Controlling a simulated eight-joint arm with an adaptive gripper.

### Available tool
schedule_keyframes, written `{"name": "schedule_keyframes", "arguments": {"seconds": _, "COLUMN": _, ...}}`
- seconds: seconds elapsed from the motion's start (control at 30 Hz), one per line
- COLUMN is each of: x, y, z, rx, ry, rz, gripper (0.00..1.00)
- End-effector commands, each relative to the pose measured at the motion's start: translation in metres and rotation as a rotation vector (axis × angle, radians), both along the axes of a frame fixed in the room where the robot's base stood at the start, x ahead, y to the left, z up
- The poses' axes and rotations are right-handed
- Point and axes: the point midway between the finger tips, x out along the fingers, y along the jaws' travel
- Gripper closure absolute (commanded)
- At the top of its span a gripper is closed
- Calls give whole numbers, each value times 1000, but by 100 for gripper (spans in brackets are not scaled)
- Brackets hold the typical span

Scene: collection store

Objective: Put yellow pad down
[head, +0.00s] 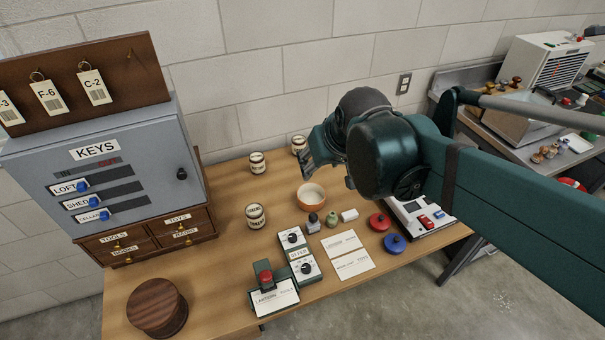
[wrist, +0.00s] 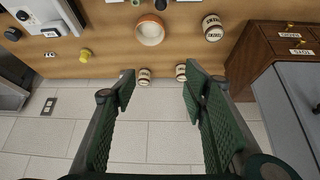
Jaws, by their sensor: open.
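A small yellow object (wrist: 85,56), which looks like the yellow pad, rests on the table near its wall-side edge in the wrist view. I do not see it in the head view, where my arm covers that part of the table. My gripper (wrist: 159,84) is open and empty, with its two green fingers wide apart. The yellow object lies outside the fingers, to their left in the wrist view. In the head view my gripper (head: 308,165) is above the back of the table.
A red disc (head: 380,222) and a blue disc (head: 395,243) lie at the table's right. An orange bowl (head: 311,196) and several labelled jars (head: 256,216) stand nearby. A grey key cabinet (head: 110,165) stands left. The wooden table (head: 215,260) has bare room at left front.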

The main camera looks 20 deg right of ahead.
Motion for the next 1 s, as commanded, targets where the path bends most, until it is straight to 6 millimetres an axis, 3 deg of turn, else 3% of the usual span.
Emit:
{"name": "schedule_keyframes", "arguments": {"seconds": 0.3, "x": -50, "y": 33, "z": -6, "rx": 6, "ry": -30, "rz": 37, "gripper": 56}}
{"name": "schedule_keyframes", "arguments": {"seconds": 0.5, "x": -72, "y": 45, "z": -11, "rx": 8, "ry": -43, "rz": 53, "gripper": 56}}
{"name": "schedule_keyframes", "arguments": {"seconds": 1.0, "x": -80, "y": 49, "z": -13, "rx": 10, "ry": -49, "rz": 59, "gripper": 54}}
